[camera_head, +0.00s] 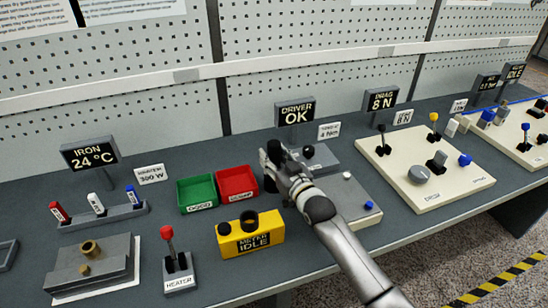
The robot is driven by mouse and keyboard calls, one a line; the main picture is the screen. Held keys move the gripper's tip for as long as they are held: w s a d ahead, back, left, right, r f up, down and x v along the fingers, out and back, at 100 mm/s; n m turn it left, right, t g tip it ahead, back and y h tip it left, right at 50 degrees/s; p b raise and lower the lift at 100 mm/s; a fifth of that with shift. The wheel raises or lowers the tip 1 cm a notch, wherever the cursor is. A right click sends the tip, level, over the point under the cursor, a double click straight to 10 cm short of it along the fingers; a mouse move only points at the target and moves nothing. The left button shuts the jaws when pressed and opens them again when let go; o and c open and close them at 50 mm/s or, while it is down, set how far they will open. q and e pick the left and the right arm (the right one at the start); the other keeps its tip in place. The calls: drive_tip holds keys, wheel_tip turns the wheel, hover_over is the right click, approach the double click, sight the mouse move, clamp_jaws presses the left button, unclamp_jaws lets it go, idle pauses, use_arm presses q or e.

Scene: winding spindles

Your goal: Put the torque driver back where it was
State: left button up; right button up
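My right arm comes in from the lower right. Its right gripper (270,168) is over the bench, just right of the red bin and in front of the DRIVER sign (295,112), which reads OK. Dark parts show at its tip. I cannot tell whether these are only fingers or include the torque driver, nor whether the gripper is open or shut. A grey block (322,157) with a dark knob-like piece on it (308,151) stands behind the gripper, partly hidden. I cannot clearly make out the torque driver. My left gripper is not in view.
Green (196,192) and red (237,183) bins and a yellow meter (251,236) reading IDLE stand left of my arm. A pale plate (355,201) lies partly under it. A cream panel with knobs (393,172) is to the right. A heater switch (178,273) stands front left.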

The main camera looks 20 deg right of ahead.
drive_tip(key=shift+o, duration=0.6)
drive_tip(key=shift+r, duration=0.2)
drive_tip(key=shift+s+f, duration=0.1)
drive_tip(key=shift+s, duration=0.15)
drive_tip(key=s+d+b, duration=0.1)
drive_tip(key=s+d, duration=0.1)
drive_tip(key=s, duration=0.9)
drive_tip(key=shift+s+d, duration=0.15)
